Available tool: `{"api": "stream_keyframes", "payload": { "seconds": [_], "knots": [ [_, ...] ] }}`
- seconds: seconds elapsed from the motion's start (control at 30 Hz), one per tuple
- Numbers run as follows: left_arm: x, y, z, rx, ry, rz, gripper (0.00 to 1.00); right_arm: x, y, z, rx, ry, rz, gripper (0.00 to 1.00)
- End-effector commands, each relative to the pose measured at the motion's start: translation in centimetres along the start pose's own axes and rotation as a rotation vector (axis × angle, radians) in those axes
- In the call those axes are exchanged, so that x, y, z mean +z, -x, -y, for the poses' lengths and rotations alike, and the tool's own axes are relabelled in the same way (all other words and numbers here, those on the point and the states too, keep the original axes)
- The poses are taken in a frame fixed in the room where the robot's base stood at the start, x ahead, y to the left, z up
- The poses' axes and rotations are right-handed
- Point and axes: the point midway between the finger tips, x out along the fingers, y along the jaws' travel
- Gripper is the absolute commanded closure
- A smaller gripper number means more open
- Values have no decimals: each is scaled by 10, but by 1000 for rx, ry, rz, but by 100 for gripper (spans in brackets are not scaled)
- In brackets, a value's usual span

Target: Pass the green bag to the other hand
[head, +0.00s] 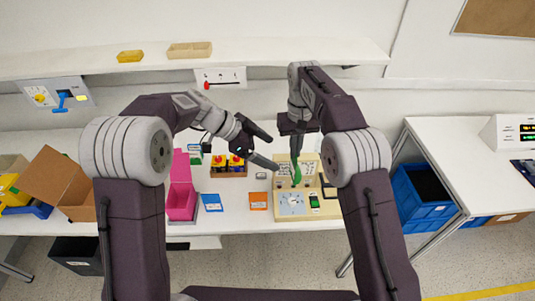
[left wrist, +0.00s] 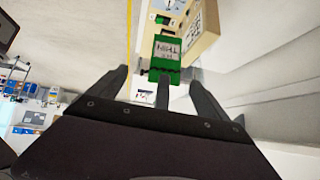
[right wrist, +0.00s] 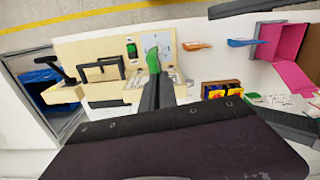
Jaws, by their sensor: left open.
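The green bag (head: 297,174) hangs from my right gripper (head: 296,155), whose fingers are shut on its upper end, above the beige board. In the right wrist view the bag (right wrist: 153,61) shows at the closed fingertips (right wrist: 157,84). In the left wrist view the bag (left wrist: 165,53) has a pale label with dark print, and dark fingers meet it. My left gripper (head: 270,149) is open and empty, just left of the bag, its fingers pointing toward it. In its own view the bag lies ahead, between and beyond the open fingers (left wrist: 160,88).
The beige board (head: 320,211) with switches stands on the table below. An orange tray (head: 259,201), a blue tray (head: 212,203), a pink box (head: 180,201) and a box of red-and-yellow items (head: 229,171) lie to the left. A shelf (head: 100,62) runs along the wall behind.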

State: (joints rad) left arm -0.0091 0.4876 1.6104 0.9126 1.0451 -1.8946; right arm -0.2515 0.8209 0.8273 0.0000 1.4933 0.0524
Motion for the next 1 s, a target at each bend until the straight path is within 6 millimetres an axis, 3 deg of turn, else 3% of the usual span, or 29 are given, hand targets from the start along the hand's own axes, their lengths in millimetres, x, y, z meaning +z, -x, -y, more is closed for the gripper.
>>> {"api": "stream_keyframes", "payload": {
  "seconds": [0.03, 0.1, 0.2, 0.43, 0.8, 1.0],
  "knots": [
    [2, -8, 12, -4, 17, -18, 12, 0, 0, 0, 0, 0, 0, 100],
    [11, -17, 18, 4, 33, -16, 12, 0, 0, 0, 0, 0, 0, 100],
    [21, -25, 15, 23, 55, -9, 12, 0, 0, 0, 0, 0, 0, 100],
    [23, -36, 14, 27, 59, -6, 12, 0, 0, 0, 0, 0, 0, 100],
    [23, -117, 12, 26, 60, -3, 12, 0, 0, 0, 0, 0, 0, 100],
    [22, -141, 12, 23, 59, -4, 12, 0, 0, 0, 0, 0, 0, 100]
  ]
}}
